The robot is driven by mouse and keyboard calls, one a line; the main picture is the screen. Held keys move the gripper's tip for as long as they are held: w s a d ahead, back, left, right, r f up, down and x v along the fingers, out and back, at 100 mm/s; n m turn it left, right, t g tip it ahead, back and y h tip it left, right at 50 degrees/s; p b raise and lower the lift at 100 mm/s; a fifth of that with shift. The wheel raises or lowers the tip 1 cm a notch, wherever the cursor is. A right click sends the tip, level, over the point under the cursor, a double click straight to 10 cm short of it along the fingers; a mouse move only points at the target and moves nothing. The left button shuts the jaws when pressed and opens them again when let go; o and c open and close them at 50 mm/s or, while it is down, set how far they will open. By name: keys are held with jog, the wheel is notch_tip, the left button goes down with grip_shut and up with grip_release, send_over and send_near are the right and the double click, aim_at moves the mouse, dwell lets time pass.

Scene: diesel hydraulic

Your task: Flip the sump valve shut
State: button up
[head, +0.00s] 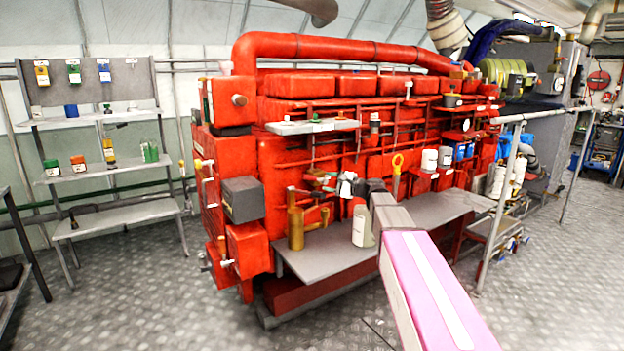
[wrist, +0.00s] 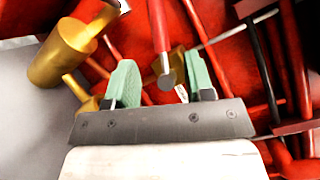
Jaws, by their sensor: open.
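A red lever (wrist: 160,28) with a grey round end shows in the wrist view, pointing down between my fingers; it looks like the sump valve's handle, though I cannot tell for sure. My gripper (wrist: 160,72) is open, one green finger on each side of the lever's end, with gaps visible on both sides. A brass cylinder (wrist: 58,55) with brass fittings is left of the fingers. In the head view, my gripper (head: 326,180) is at the front of the red engine (head: 300,150), above and right of the brass cylinder (head: 296,228). The lever is hard to make out there.
A grey shelf (head: 320,252) runs along the engine's front, with a pale bottle (head: 362,228) close under my arm. Red pipes (wrist: 210,45) lie close behind the fingers. The floor (head: 130,290) at left is clear.

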aim_at(313, 178)
jog(key=x, duration=0.9)
jog(key=shift+a, duration=0.15)
grip_shut()
